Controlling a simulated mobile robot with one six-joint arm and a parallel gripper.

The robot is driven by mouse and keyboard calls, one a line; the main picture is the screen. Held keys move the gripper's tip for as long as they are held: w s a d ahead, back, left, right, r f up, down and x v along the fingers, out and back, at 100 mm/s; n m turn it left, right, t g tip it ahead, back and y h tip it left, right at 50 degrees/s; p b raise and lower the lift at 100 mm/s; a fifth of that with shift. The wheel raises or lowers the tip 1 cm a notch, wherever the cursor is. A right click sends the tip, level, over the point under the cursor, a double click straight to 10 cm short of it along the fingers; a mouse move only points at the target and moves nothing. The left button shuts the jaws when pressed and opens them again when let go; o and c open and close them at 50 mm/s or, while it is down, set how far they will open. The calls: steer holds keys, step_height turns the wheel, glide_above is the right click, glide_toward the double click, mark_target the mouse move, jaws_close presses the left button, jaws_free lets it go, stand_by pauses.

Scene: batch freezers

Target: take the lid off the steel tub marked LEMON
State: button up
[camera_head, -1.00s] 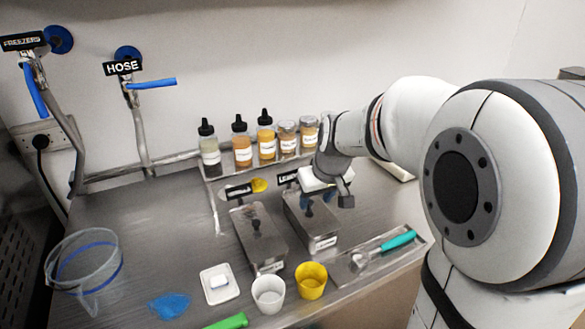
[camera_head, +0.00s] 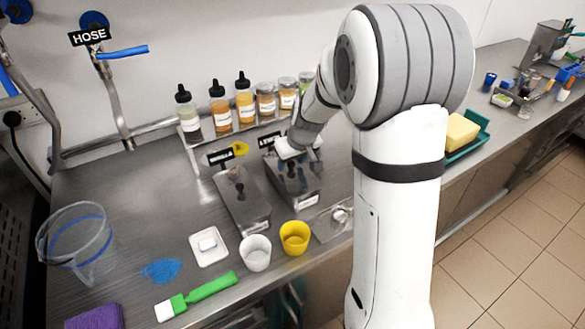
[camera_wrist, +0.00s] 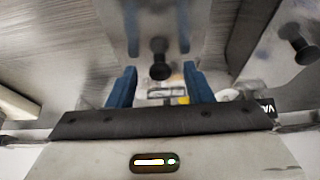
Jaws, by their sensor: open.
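Two steel tubs with dark-knobbed lids stand side by side on the steel counter. The right one, the LEMON tub (camera_head: 308,200), has a black sign (camera_head: 268,140) behind it, partly covered by my arm. Its lid is on. In the wrist view, the lid's black knob (camera_wrist: 160,58) shows centrally, ahead of and between my blue fingertips. My gripper (camera_head: 296,172) is open over this lid, and its two fingers show apart in the wrist view (camera_wrist: 160,86). I cannot tell whether the fingers have reached knob height.
The other lidded tub (camera_head: 243,203) stands close on the left; its knob (camera_wrist: 297,46) shows in the wrist view. A white cup (camera_head: 255,254) and a yellow cup (camera_head: 295,238) stand in front. Several bottles and jars line the back. A clear jug (camera_head: 77,243) stands far left.

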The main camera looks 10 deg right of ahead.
jaws_close()
stand_by(0.4)
